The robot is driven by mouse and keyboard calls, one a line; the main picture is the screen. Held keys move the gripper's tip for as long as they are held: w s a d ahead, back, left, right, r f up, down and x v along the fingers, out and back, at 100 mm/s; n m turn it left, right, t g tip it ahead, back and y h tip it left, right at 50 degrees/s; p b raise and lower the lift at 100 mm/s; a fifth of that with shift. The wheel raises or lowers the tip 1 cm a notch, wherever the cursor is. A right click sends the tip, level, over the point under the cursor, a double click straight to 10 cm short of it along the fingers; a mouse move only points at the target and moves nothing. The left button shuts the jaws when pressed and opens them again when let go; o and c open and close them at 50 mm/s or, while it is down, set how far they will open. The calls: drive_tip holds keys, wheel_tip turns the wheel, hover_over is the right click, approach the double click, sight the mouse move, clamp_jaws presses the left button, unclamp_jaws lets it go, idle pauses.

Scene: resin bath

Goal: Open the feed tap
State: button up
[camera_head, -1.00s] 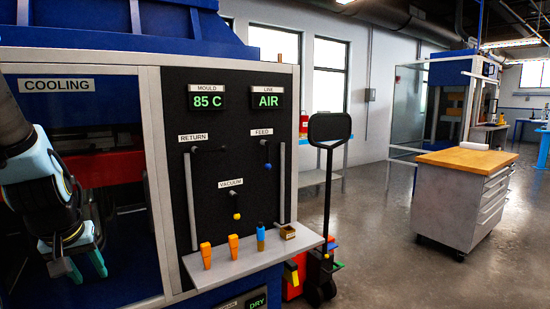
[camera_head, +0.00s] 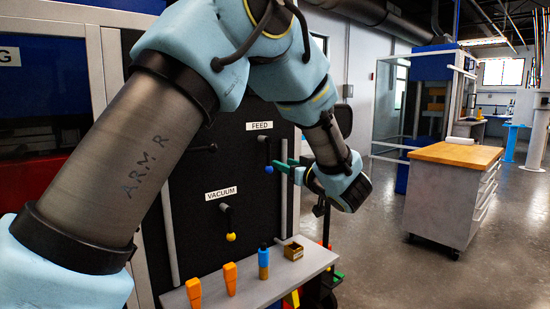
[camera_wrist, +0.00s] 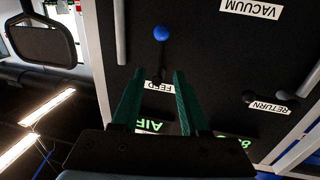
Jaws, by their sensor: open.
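The feed tap is a dark lever with a blue ball end (camera_head: 269,169). It hangs down from its pivot under the FEED label (camera_head: 259,126) on the black panel. In the wrist view, which is upside down, its blue ball (camera_wrist: 161,33) and lever show beyond the fingertips, roughly in line with the gap. My gripper (camera_head: 285,168) is beside the tap in the head view, with green fingers close to the blue ball. In the wrist view the fingers (camera_wrist: 158,74) are apart with nothing between them that I can confirm. Contact with the lever cannot be told.
The vacuum tap with a yellow ball (camera_head: 231,237) is lower left of the feed tap. A grey vertical bar (camera_head: 283,195) runs right of it. Below, a shelf (camera_head: 240,300) holds orange clips (camera_head: 230,278), a blue-topped item (camera_head: 263,262) and a small box (camera_head: 293,251).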

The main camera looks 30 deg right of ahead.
sight(269, 165)
drive_tip(key=w+p, duration=0.2)
drive_tip(key=w, duration=0.8)
drive_tip(key=shift+w+d, duration=0.1)
drive_tip(key=shift+w, duration=0.15)
drive_tip(key=shift+c, duration=0.3)
clamp_jaws()
idle(0.8)
